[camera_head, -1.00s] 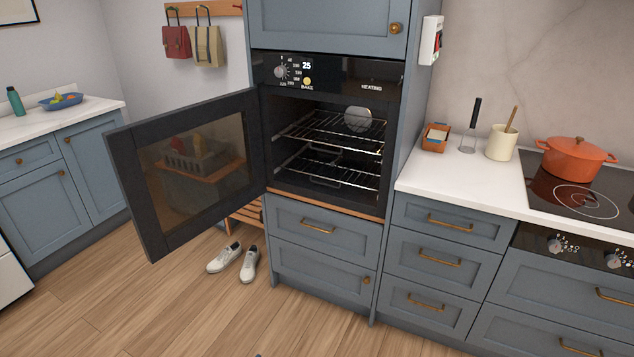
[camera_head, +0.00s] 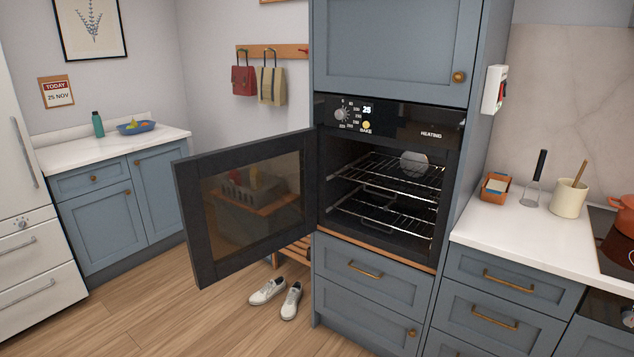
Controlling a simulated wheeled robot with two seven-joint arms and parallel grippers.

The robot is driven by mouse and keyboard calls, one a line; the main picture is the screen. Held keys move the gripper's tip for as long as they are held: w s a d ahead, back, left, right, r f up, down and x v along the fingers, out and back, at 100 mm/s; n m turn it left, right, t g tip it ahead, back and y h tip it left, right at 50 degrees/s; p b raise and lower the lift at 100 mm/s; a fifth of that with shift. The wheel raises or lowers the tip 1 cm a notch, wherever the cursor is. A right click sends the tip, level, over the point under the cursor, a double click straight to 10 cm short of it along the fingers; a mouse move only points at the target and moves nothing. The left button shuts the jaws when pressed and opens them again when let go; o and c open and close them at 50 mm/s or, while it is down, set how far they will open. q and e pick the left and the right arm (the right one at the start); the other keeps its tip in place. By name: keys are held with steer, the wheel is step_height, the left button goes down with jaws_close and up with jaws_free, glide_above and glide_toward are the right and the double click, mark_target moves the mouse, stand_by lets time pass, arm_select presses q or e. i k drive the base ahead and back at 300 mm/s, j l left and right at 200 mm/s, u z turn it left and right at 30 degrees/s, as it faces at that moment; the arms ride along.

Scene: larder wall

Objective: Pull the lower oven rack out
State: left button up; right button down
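The wall oven (camera_head: 388,132) stands open in a tall blue cabinet. Its dark door with a glass window (camera_head: 248,200) is swung out to the left. Inside, the lower oven rack (camera_head: 385,212) is a wire shelf that looks pushed in. The upper rack (camera_head: 400,172) sits above it, with a pale round thing (camera_head: 414,163) at its back right. The oven display reads 25, with the words BAKE and HEATING. Neither of my grippers is in view.
The open door fills the space left of the oven. White shoes (camera_head: 276,294) lie on the floor below it, beside a wooden slatted rack (camera_head: 292,250). A counter (camera_head: 530,235) with a utensil pot (camera_head: 568,198) stands to the right. Wooden floor shows at the lower left.

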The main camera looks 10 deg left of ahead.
mark_target(376, 228)
steer(key=i+j+z, duration=0.1)
steer(key=j, duration=0.25)
steer(key=i+j, duration=0.15)
steer(key=j, duration=0.2)
steer(key=i+j+z, duration=0.15)
steer(key=j, duration=0.6)
steer(key=i+j+z, duration=0.2)
steer(key=j+z, duration=0.2)
steer(key=j, duration=0.5)
steer(key=i+j+z, duration=0.1)
steer(key=j+z, duration=0.3)
steer(key=j, duration=0.5)
steer(key=j+z, duration=0.35)
steer(key=j, duration=0.55)
steer(key=j+z, duration=0.45)
steer(key=j, duration=1.35)
steer(key=l+u, duration=0.25)
steer(key=l, duration=1.6)
steer(key=i+l, duration=0.15)
steer(key=l, duration=0.3)
steer(key=i+l+u, duration=0.15)
steer(key=l, duration=0.8)
steer(key=i+u, duration=0.05)
